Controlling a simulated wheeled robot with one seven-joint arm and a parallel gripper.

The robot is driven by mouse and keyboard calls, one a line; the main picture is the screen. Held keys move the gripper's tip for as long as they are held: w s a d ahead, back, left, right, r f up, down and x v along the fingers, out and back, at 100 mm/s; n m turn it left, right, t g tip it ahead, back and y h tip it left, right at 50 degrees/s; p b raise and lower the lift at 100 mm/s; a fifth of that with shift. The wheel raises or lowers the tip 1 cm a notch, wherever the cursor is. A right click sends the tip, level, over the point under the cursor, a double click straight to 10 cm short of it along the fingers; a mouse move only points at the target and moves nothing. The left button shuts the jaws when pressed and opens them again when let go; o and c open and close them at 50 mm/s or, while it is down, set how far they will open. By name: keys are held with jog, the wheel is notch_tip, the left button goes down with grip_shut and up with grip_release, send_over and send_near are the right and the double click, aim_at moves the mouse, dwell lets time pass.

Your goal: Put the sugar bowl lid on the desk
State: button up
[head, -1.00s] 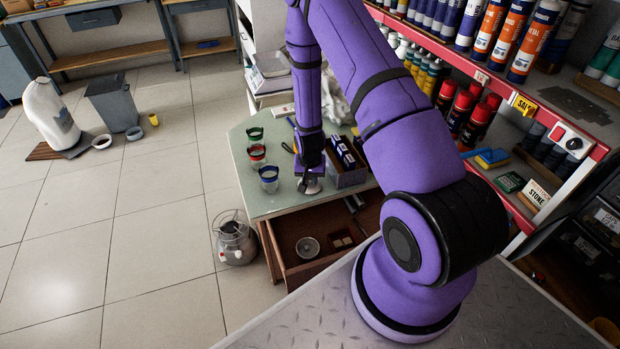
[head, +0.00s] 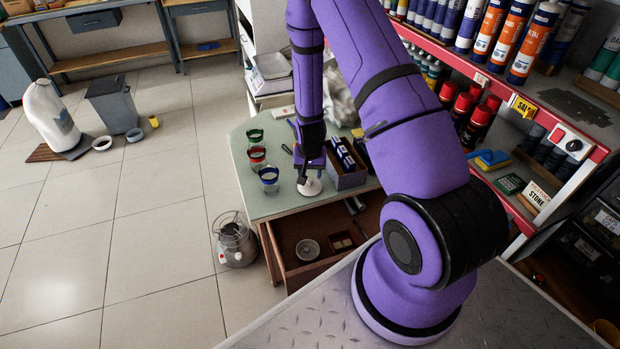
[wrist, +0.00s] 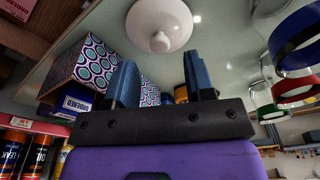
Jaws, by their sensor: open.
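The sugar bowl lid (head: 312,188) is a white round disc lying on the pale green desk (head: 268,205) near its front edge. In the wrist view the lid (wrist: 158,22) shows its knob and lies beyond my fingertips, apart from them. My gripper (head: 303,178) is just above and beside the lid. In the wrist view its two blue fingers (wrist: 160,78) are spread with nothing between them.
A patterned box (head: 345,163) with dark blue packs stands right of the lid. Several coloured-rim glasses (head: 268,179) stand to the left. An open drawer (head: 284,238) below holds a small round dish (head: 308,249). A shelf of cans and tubes (head: 470,118) is at right.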

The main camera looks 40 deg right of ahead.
notch_tip(320, 180, up, 8)
notch_tip(320, 180, up, 14)
jog(key=n+t, duration=0.1)
jog(key=n, duration=0.1)
send_over(310, 188)
jog(key=a, duration=0.4)
jog(key=s+a+r+n+t, duration=0.1)
jog(key=s+r, duration=0.1)
jog(key=r, duration=0.4)
jog(key=s+a+r, duration=0.2)
jog(key=r, duration=0.4)
jog(key=s+a+r+n+t, duration=0.1)
jog(key=s+a+r+n, duration=0.1)
jog(key=s+r, duration=0.5)
jog(key=s+a+r+n+t, duration=0.1)
jog(key=s+a+r+n, duration=0.1)
jog(key=s+r, duration=0.6)
jog(key=s+a, duration=0.1)
jog(key=s, duration=0.4)
jog(key=shift+s+r+n+y, duration=0.15)
jog(key=shift+s+n+y, duration=0.15)
jog(key=shift+s+y, duration=0.1)
